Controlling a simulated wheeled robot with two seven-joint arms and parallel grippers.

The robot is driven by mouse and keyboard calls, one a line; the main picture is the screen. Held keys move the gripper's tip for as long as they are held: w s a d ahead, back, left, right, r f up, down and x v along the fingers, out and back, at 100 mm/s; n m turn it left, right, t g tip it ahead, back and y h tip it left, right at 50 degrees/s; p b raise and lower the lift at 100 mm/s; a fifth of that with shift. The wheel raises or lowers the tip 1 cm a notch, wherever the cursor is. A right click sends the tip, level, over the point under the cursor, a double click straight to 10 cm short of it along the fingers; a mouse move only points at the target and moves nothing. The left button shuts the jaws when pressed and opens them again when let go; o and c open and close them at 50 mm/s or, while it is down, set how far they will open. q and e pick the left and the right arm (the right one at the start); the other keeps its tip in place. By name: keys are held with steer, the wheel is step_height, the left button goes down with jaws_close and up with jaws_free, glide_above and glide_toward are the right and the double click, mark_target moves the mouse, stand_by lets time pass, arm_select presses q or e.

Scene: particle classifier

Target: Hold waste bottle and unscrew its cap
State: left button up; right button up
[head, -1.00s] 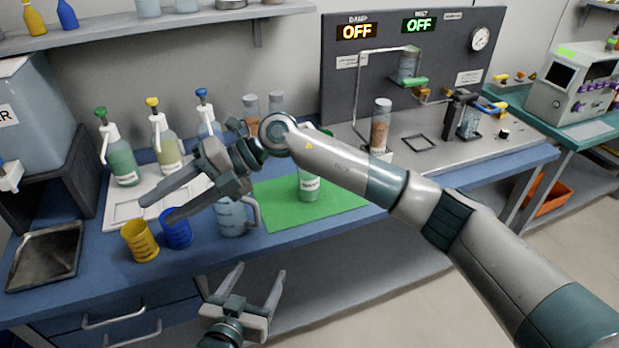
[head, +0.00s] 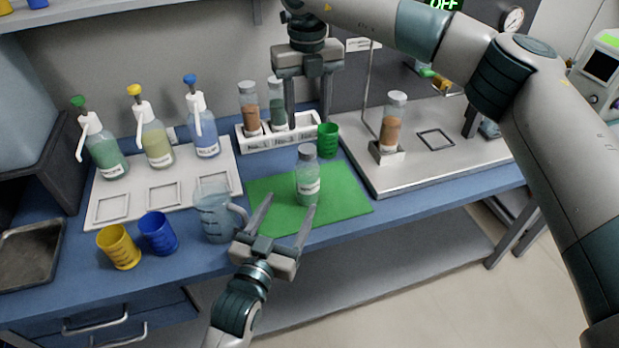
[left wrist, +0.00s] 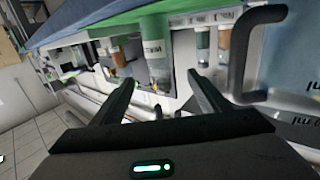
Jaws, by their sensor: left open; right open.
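The bottle (head: 308,186), clear with greenish contents and a white label too small to read, stands upright on the green mat (head: 345,195); I take it as the waste bottle. Its grey cap (head: 306,152) is on. My left gripper (head: 291,203) is open and empty at the mat's front edge, its fingers pointing toward the bottle. In the left wrist view the bottle (left wrist: 155,52) appears inverted, beyond and between the open fingertips (left wrist: 160,78). My right gripper (head: 308,121) is open and empty, pointing down, above and behind the cap in the picture.
A clear jug (head: 213,213) stands left of the mat, near blue (head: 158,234) and yellow (head: 119,247) cups. A white rack (head: 262,141) with two bottles and a green cup (head: 327,141) are behind. A metal platform (head: 425,170) with another bottle (head: 392,122) is right.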

mark_target(313, 160)
arm_select(q)
steer(key=shift+s, duration=0.1)
arm_select(e)
steer(key=shift+s, duration=0.15)
arm_select(q)
steer(key=x, duration=1.7)
steer(key=shift+w+d+r, duration=0.1)
steer(key=shift+w, duration=0.1)
